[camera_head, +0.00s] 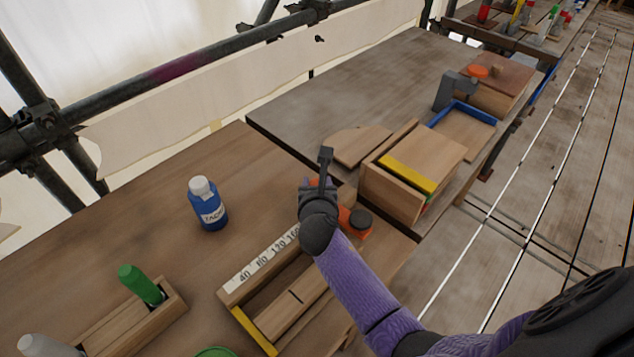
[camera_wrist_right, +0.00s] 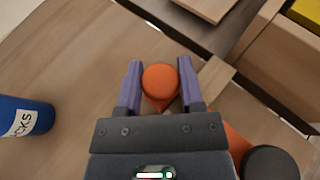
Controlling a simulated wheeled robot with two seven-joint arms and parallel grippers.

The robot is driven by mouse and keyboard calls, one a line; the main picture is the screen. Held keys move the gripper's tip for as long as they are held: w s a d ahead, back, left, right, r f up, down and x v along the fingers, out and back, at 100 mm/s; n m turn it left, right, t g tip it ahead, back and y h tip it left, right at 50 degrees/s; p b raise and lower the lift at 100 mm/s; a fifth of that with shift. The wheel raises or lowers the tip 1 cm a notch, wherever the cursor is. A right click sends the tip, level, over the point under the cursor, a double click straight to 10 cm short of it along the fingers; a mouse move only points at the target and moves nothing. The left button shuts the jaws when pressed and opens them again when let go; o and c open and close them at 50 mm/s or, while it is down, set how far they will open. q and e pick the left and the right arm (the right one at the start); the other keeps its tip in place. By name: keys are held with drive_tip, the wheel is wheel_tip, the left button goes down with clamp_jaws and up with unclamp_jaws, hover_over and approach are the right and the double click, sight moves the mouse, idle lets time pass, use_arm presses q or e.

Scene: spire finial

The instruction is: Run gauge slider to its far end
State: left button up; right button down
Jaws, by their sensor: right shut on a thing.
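The wooden gauge (camera_head: 262,262) lies on the near bench, with a white strip numbered from 40 up to 160. My right gripper (camera_head: 314,184) is at the high-number end of the gauge. In the right wrist view my right gripper (camera_wrist_right: 160,88) is shut on a round orange knob (camera_wrist_right: 160,82), with a purple finger on each side. The knob's lower part and the end of the gauge are hidden by the gripper and arm. My left gripper is not in view.
Beside my right gripper is an orange part with a black knob (camera_head: 360,218). A blue bottle (camera_head: 208,205) stands left of it. A wooden holder with a green marker (camera_head: 142,284) is near front left. A wooden box with a yellow strip (camera_head: 407,174) stands behind right.

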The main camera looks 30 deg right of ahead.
drive_tip(key=d, duration=0.2)
drive_tip(key=w+d+p, duration=0.1)
drive_tip(key=d, duration=0.1)
drive_tip(key=shift+w, duration=0.15)
drive_tip(key=c, duration=0.6)
unclamp_jaws()
drive_tip(key=o, duration=0.4)
drive_tip(key=shift+d, duration=0.15)
